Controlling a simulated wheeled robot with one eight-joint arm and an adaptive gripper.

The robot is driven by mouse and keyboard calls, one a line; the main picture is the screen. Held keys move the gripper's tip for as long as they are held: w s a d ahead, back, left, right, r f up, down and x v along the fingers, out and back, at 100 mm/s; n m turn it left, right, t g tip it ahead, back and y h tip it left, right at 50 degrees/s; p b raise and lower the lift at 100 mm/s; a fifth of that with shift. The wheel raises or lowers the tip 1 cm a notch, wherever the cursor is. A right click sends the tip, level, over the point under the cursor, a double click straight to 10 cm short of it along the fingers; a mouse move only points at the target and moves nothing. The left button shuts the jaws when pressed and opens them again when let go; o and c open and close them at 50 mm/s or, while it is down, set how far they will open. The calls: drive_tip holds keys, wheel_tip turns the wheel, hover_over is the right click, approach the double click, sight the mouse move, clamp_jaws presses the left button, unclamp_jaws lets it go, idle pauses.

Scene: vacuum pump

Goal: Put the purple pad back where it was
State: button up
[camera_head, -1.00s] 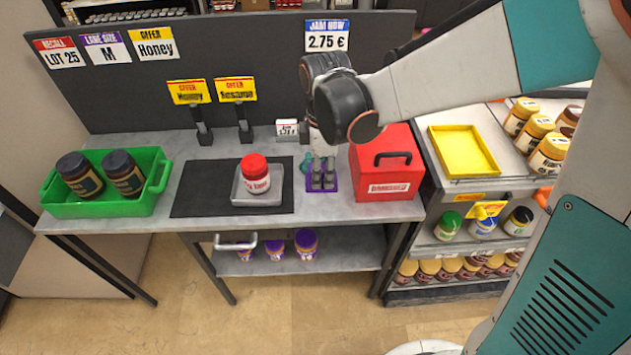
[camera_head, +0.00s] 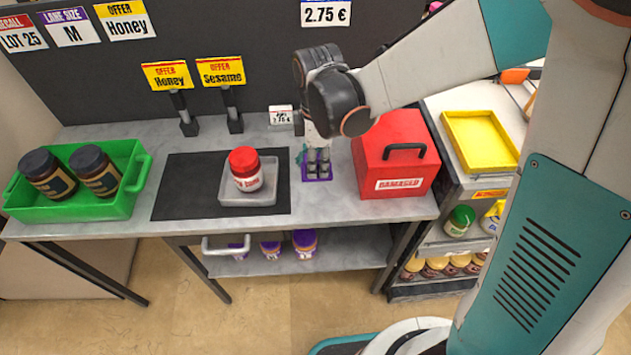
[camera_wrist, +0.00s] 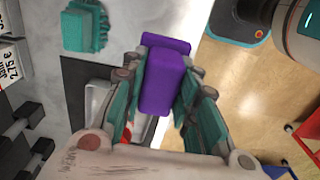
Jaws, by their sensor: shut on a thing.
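The purple pad (camera_wrist: 162,75) is a block between the two teal fingers of my gripper (camera_wrist: 160,100) in the wrist view. My gripper is shut on it. In the head view the purple pad (camera_head: 304,177) shows around and below the grey fingertips of my gripper (camera_head: 317,163), over the counter between the grey tray and the red box. I cannot tell whether the pad touches the counter. A teal ridged block (camera_wrist: 85,27) lies on the counter close by. The wrist of my arm hides part of the back of the counter.
A red-lidded jar (camera_head: 245,169) stands in a grey tray (camera_head: 262,197) on a black mat (camera_head: 178,185). A red "DAMAGED" box (camera_head: 405,170) is close on the right. A green crate (camera_head: 120,205) holds two dark jars. Price stands (camera_head: 235,122) line the back.

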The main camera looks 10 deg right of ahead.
wheel_tip(320, 180, down, 11)
drive_tip(key=b, duration=0.6)
drive_tip(key=shift+b, duration=0.4)
drive_tip(key=shift+f, duration=0.15)
drive_tip(key=o, duration=1.1)
wheel_tip(320, 180, up, 12)
drive_tip(key=p, duration=0.4)
drive_tip(key=shift+s+r, duration=0.1)
drive_tip(key=shift+r, duration=0.1)
